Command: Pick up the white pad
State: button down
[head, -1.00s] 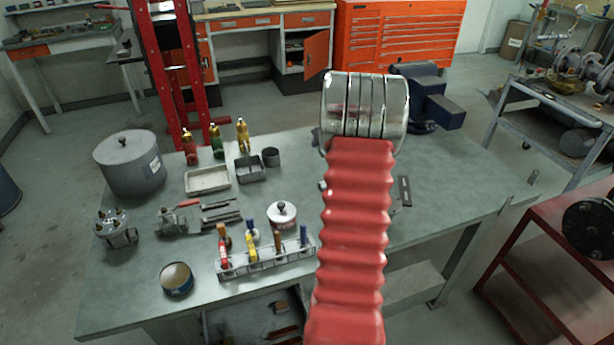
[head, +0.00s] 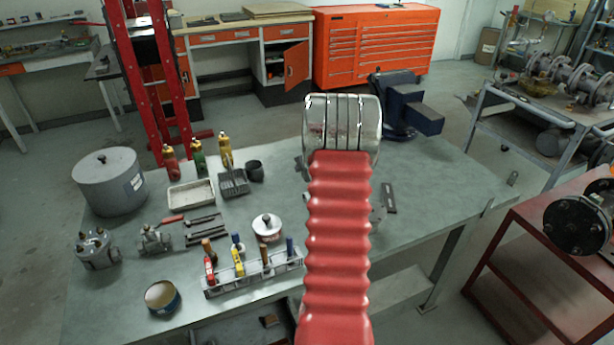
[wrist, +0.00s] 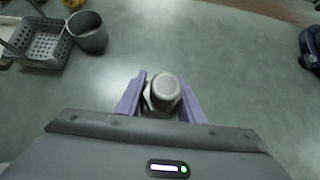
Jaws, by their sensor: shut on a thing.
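In the wrist view my gripper (wrist: 160,97) has its two purple fingers on either side of a pale grey, round-topped thing (wrist: 163,88) and is shut on it. A wider, angular part shows below its round top. I cannot tell whether this is the white pad; no other white pad can be made out. In the head view my red ribbed arm and its metal end hide the gripper and what it holds.
The green workbench (head: 115,255) carries a wire basket (wrist: 40,42), a dark cup (wrist: 88,32), a tool rack (head: 255,282), a lidded grey pot (head: 108,182) and a blue vise (head: 408,105). A red trolley (head: 515,235) stands at the right. Bare benchtop surrounds the held thing.

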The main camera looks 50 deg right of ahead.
jog(key=shift+f, duration=2)
jog(key=shift+f, duration=0.15)
jog(key=c, duration=1.2)
grip_release()
jog(key=shift+s+r, duration=0.1)
jog(key=shift+r, duration=0.1)
jog(key=v, duration=1.1)
jog(key=shift+s+a+r, duration=0.2)
jog(key=shift+r, duration=0.1)
